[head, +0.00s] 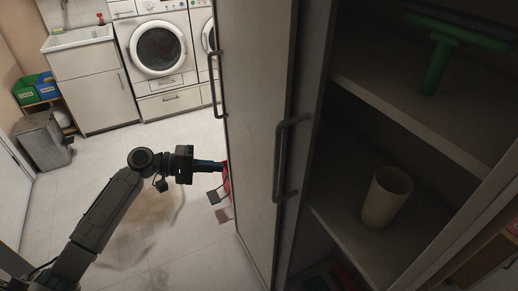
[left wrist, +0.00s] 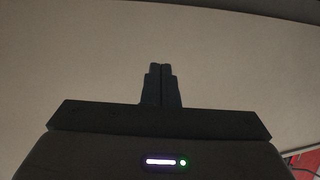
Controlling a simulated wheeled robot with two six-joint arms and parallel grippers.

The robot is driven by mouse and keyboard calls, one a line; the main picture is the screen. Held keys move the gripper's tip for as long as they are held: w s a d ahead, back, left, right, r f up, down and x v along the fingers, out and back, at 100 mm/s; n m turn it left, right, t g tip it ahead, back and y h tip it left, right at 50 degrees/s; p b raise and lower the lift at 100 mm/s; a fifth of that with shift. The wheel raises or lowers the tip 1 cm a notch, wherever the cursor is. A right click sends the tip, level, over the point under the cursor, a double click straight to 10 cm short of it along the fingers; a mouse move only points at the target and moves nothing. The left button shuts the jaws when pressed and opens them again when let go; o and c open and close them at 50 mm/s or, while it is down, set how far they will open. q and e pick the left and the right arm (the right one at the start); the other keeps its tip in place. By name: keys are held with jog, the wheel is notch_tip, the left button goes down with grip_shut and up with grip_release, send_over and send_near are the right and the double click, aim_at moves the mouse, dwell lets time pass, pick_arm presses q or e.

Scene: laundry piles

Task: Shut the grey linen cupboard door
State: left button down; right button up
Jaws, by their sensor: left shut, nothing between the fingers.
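The grey linen cupboard door (head: 255,110) is a tall pale grey panel standing in the middle of the head view. A dark bar handle (head: 213,84) shows at its left edge, and a second handle (head: 284,155) shows nearer its right edge. The cupboard (head: 335,200) stands open to the right, its shelves in plain sight. My left gripper (head: 222,166) is shut and empty at the left side of the door, its tips partly hidden by the panel's edge. In the left wrist view the shut fingers (left wrist: 161,68) point at a plain pale surface; contact cannot be told. My right gripper is not in view.
A beige cup (head: 386,197) and a green object (head: 440,62) are on the cupboard shelves. A red item (head: 226,186) is partly hidden behind the door. Washing machines (head: 158,48), a sink cabinet (head: 92,85) and a grey bin (head: 42,140) stand behind.

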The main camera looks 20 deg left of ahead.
pick_arm(q)
jog(key=s+d+r+m+g+h, duration=0.2)
jog(key=s+r+m+g+h, duration=0.15)
jog(key=r, duration=0.85)
jog(key=d+p, duration=0.7)
jog(key=d, duration=0.5)
jog(key=shift+s+d+n, duration=0.3)
jog(key=shift+d+n, duration=0.05)
jog(key=shift+d, duration=0.05)
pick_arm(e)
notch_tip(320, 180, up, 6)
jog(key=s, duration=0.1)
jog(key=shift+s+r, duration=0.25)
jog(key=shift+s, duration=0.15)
pick_arm(q)
jog(key=shift+r+y, duration=0.1)
jog(key=shift+y, duration=0.15)
